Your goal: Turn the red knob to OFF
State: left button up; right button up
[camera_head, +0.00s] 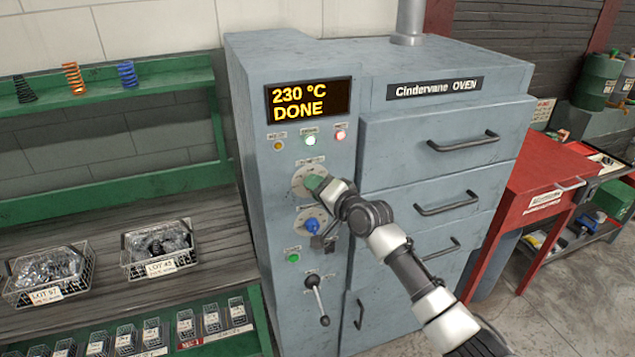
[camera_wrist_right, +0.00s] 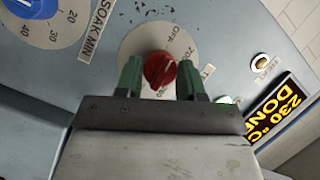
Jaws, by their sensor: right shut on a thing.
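The red knob (camera_wrist_right: 160,70) sits on a pale round dial plate (camera_wrist_right: 132,45) on the oven's control panel. In the right wrist view it lies between the green fingertips of my right gripper (camera_wrist_right: 160,80), which is shut on it. OFF and 200 are printed on the plate beyond the knob; I cannot tell which mark the knob points to. In the head view my right gripper (camera_head: 316,184) covers the knob, and part of the dial plate (camera_head: 300,181) shows beside it. My left gripper is not in view.
A blue knob (camera_head: 312,226) marked SOAK MIN is below. The display (camera_head: 307,98) reads 230 °C DONE. A green button (camera_head: 293,258) and a lever (camera_head: 317,299) sit lower. Drawers with handles are to the right; wire baskets (camera_head: 160,250) stand on the left bench.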

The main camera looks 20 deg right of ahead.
jog(key=shift+n+p, duration=0.4)
jog(key=shift+n, duration=0.1)
dwell(0.3)
jog(key=o, duration=0.9)
jog(key=b+v, duration=0.2)
jog(key=v, duration=0.8)
jog(key=shift+s+r, duration=0.25)
jog(key=shift+s, duration=0.15)
jog(key=shift+d, duration=0.1)
